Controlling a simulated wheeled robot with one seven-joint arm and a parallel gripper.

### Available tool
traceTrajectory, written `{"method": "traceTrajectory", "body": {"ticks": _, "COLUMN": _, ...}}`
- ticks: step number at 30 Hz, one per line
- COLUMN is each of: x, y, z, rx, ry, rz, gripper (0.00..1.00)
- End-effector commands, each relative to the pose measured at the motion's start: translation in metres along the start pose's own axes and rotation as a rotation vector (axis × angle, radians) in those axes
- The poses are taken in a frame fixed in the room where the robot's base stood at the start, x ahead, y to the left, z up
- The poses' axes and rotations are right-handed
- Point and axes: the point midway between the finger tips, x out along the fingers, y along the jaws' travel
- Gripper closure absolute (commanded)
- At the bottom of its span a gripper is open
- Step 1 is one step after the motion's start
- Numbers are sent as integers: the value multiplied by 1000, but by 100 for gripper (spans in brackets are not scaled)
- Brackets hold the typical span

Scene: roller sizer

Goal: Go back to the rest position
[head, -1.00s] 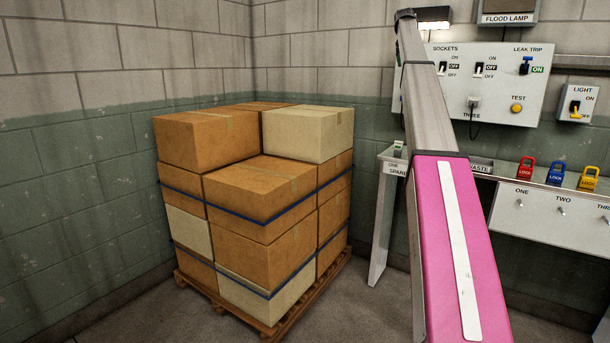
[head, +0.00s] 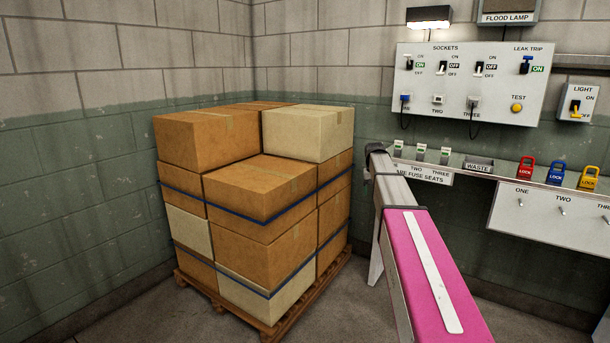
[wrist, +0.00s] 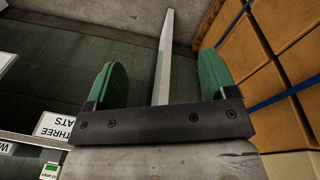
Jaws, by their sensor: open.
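My gripper (wrist: 158,75) shows in the wrist view with its two green finger pads wide apart. Nothing is held between them; a pale upright strip (wrist: 164,60) shows in the gap, seemingly behind the fingers. In the head view my pink and grey arm reaches from the bottom right up to the left end of the shelf, and the gripper itself is hidden beyond the arm's far end.
Strapped boxes (head: 265,195) stand on a wooden pallet (head: 290,325) left of my arm; they also show right in the wrist view (wrist: 255,60). A socket panel (head: 470,90) is on the wall above the shelf (head: 460,160). Padlocks (head: 556,172) stand at right.

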Motion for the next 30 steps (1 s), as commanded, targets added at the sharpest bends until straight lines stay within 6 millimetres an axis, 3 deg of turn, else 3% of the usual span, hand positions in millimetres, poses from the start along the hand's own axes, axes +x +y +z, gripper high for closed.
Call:
{"method": "traceTrajectory", "body": {"ticks": 1, "x": 23, "y": -8, "z": 36, "rx": -14, "ry": -8, "rz": -7, "gripper": 22}}
{"method": "traceTrajectory", "body": {"ticks": 9, "x": 117, "y": -40, "z": 165, "rx": -82, "ry": -30, "rz": -46, "gripper": 22}}
{"method": "traceTrajectory", "body": {"ticks": 18, "x": 183, "y": -60, "z": 315, "rx": -145, "ry": -53, "rz": -89, "gripper": 22}}
{"method": "traceTrajectory", "body": {"ticks": 21, "x": 195, "y": -64, "z": 354, "rx": -159, "ry": -59, "rz": -101, "gripper": 22}}
{"method": "traceTrajectory", "body": {"ticks": 24, "x": 202, "y": -65, "z": 380, "rx": -168, "ry": -62, "rz": -108, "gripper": 22}}
{"method": "traceTrajectory", "body": {"ticks": 30, "x": 207, "y": -67, "z": 397, "rx": -176, "ry": -64, "rz": -114, "gripper": 22}}
